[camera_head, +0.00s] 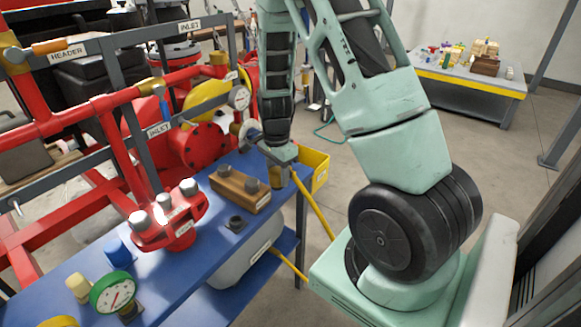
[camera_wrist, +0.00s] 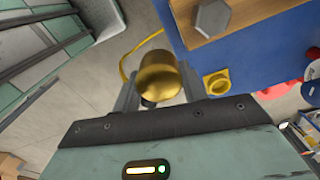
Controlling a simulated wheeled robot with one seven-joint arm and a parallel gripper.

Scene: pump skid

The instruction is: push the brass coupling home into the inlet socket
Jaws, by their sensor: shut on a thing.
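The brass coupling (camera_wrist: 160,74) is a short gold cylinder held between the two grey fingers of my gripper (camera_wrist: 159,88) in the wrist view. The fingers are shut on its sides. In the head view my gripper (camera_head: 281,168) points down at the far right edge of the blue bench (camera_head: 212,262); the coupling is mostly hidden there. I cannot pick out the inlet socket with certainty. An INLET label (camera_head: 160,128) hangs on the grey frame left of my gripper, and another INLET label (camera_head: 190,26) is higher up.
A yellow hose (camera_head: 318,215) hangs below. Red pipework (camera_head: 125,150) and a green gauge (camera_head: 113,293) stand left.

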